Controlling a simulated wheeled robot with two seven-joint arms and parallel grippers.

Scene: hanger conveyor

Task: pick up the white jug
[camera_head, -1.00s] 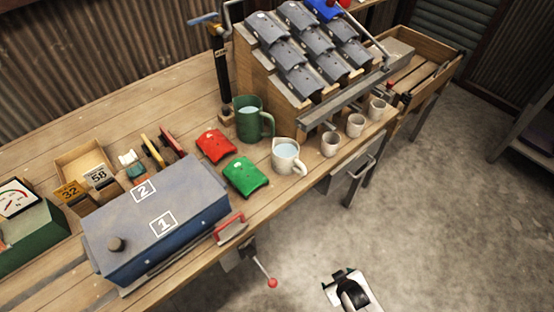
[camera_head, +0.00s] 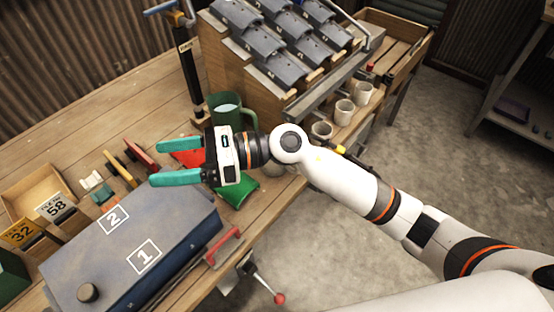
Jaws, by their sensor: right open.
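The white jug (camera_head: 277,171) stands on the wooden workbench and is almost wholly hidden behind my right wrist in the head view. How high the gripper is above the bench I cannot tell exactly. My left gripper is not in view.
A dark green jug (camera_head: 224,106) stands just behind my wrist. The green piece (camera_head: 241,192) lies under the gripper. A blue box (camera_head: 135,255) is at front left. Small cups (camera_head: 344,112) stand to the right below a sloped rack (camera_head: 270,95).

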